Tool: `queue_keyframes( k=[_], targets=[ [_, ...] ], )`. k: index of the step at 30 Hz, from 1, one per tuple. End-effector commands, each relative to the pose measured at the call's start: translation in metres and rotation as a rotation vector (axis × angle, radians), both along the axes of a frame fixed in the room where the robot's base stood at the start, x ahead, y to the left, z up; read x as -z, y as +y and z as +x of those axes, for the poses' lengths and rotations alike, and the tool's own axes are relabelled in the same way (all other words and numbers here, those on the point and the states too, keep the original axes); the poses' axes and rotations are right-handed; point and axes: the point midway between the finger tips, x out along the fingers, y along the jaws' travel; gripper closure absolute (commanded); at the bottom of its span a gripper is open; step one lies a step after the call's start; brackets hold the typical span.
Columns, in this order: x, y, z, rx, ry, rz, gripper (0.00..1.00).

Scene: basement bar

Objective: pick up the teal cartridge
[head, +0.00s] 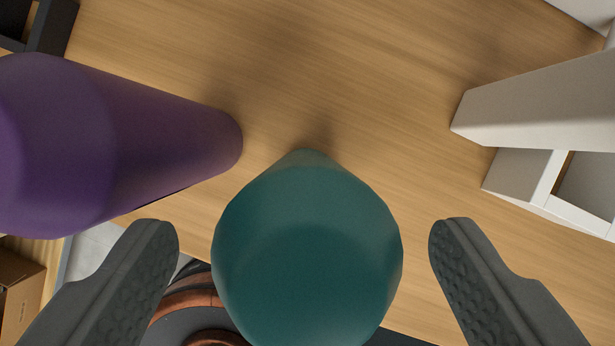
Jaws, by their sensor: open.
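The teal cartridge (307,250) stands on a wooden surface, seen from above, with its wide rounded top toward the camera. My gripper (304,245) is open, with one dark grey finger on each side of the cartridge.
A purple cartridge-like object (120,150) stands close on the left. A white box-like structure (540,110) is at the right. The wooden surface (340,60) is bare beyond the cartridge. Its edge runs below, with reddish-brown rounded shapes (190,300) past it.

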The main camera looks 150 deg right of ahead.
Motion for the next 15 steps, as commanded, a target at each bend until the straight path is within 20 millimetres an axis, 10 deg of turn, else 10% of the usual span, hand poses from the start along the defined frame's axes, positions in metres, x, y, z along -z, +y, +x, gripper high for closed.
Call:
queue_keyframes(
  k=[15],
  targets=[
    [0.034,0.004,0.013,0.0,-0.001,0.0,0.22]
  ],
)
